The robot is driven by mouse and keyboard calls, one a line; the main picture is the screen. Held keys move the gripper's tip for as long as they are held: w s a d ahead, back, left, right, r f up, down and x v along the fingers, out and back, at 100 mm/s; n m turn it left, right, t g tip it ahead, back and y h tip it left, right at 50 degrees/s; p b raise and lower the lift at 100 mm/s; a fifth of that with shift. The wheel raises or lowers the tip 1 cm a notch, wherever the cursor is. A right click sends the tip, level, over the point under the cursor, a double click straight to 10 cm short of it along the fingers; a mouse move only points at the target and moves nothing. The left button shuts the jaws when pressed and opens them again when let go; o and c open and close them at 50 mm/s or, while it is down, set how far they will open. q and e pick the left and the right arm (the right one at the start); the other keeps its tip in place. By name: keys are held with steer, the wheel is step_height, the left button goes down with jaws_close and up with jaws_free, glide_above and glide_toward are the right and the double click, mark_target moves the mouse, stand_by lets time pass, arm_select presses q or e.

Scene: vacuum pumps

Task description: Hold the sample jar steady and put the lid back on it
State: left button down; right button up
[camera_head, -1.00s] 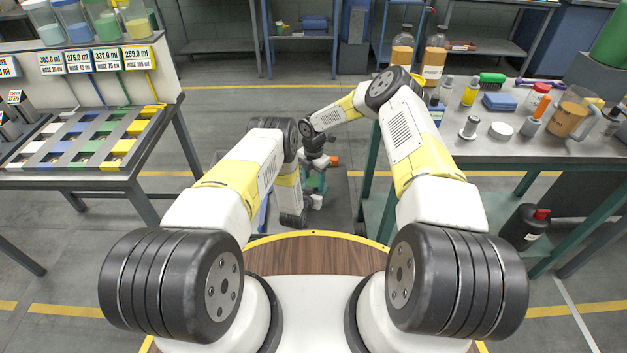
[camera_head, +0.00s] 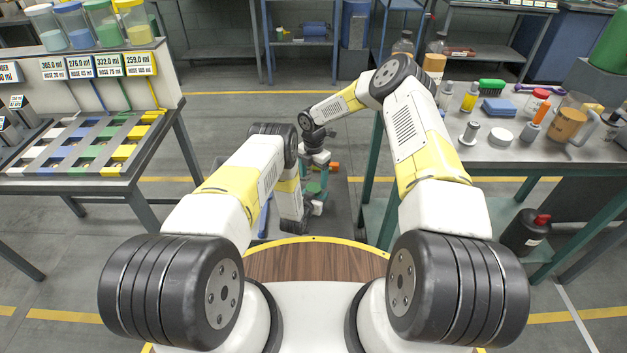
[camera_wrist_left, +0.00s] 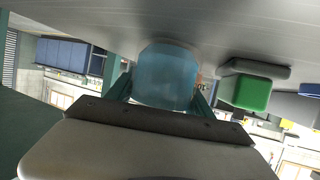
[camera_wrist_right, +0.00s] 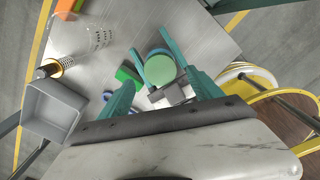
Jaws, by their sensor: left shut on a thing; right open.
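The sample jar (camera_wrist_left: 165,78), pale blue and see-through, sits between the teal fingers of my left gripper (camera_wrist_left: 160,88), which is shut on it. In the right wrist view a round green disc (camera_wrist_right: 160,69) with a blue edge behind it shows beyond my right gripper (camera_wrist_right: 162,88). I cannot tell whether the disc is the lid or the jar's top. My right gripper is open, with its teal fingers apart. In the head view the right gripper (camera_head: 315,158) is above the left one (camera_head: 316,205), over a low grey surface; details there are small.
A grey bin (camera_wrist_right: 54,110), a clear vessel (camera_wrist_right: 92,35) and a green block (camera_wrist_right: 128,76) are near the hands. The green block also shows in the left wrist view (camera_wrist_left: 246,92). A cluttered bench (camera_head: 480,152) stands at right, a dosing table (camera_head: 60,184) at left.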

mark_target(314, 187)
step_height(314, 187, up, 4)
steer(key=n, duration=0.3)
steer(key=shift+f, duration=0.25)
steer(key=shift+f, duration=0.1)
steer(key=shift+f, duration=3.95)
steer(key=shift+c, duration=0.3)
steer(key=c, duration=1.5)
